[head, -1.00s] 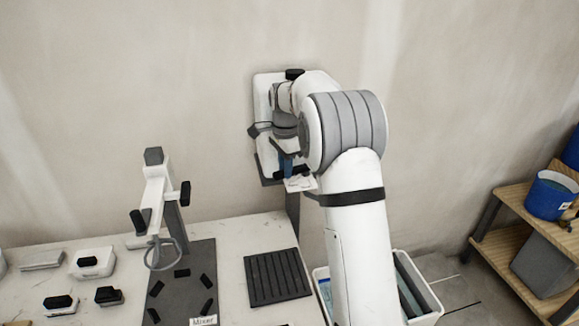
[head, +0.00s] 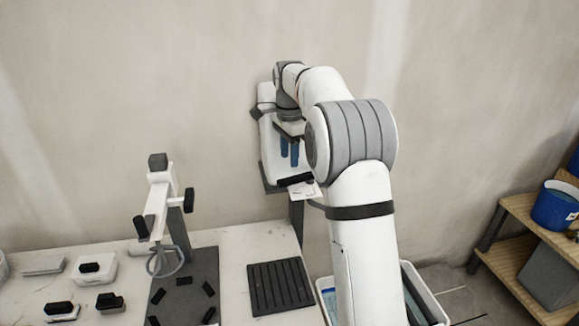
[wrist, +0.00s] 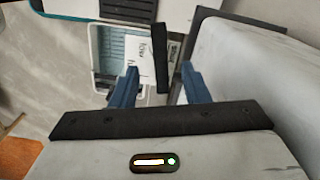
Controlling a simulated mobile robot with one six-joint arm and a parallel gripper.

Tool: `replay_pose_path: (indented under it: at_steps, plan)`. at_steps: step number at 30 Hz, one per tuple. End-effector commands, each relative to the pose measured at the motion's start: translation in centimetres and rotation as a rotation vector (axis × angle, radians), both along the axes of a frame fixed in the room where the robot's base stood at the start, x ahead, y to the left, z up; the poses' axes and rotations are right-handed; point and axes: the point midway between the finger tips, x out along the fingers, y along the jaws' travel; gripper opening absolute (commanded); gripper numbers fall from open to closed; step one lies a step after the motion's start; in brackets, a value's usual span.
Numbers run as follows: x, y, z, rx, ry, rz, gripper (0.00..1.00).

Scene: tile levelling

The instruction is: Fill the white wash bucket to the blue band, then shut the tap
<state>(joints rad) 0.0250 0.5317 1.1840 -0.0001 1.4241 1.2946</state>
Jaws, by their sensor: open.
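A white rectangular tub (head: 434,298), seemingly the wash bucket, stands low behind my arm, which hides much of it. In the wrist view the tub (wrist: 93,62) shows beyond my left finger, with a blue-grey ribbed inside. I cannot make out a blue band or a water level. My gripper (head: 290,160) is open in front of the white wall unit (head: 267,150). In the wrist view a narrow dark bar (wrist: 160,55) stands between the fingertips of my gripper (wrist: 160,78), with gaps beside it. I cannot tell whether it is the tap handle.
A worktop (head: 232,240) on the left bears a mixer stand (head: 160,190), a black ribbed mat (head: 280,287) and several small blocks. A wooden shelf (head: 520,208) at right holds a blue bucket (head: 554,206). Floor shows between tub and shelf.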

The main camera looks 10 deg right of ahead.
Motion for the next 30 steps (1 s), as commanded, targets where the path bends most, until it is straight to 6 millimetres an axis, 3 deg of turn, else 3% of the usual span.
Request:
replay_pose_path:
  at_steps: [11, 17, 20, 26, 30]
  plan:
    - [0.0, -0.1, 0.8, 0.0, 0.0, -0.001, 0.41]
    - [-1.0, 0.0, 1.4, -0.001, -0.009, 0.037, 0.25]
    - [-2.9, 0.1, 2.4, -0.002, -0.027, 0.109, 0.16]
    - [-9.3, 0.5, 4.1, -0.017, -0.081, 0.351, 0.0]
    - [-14.4, 0.8, 4.4, -0.037, -0.118, 0.529, 0.0]
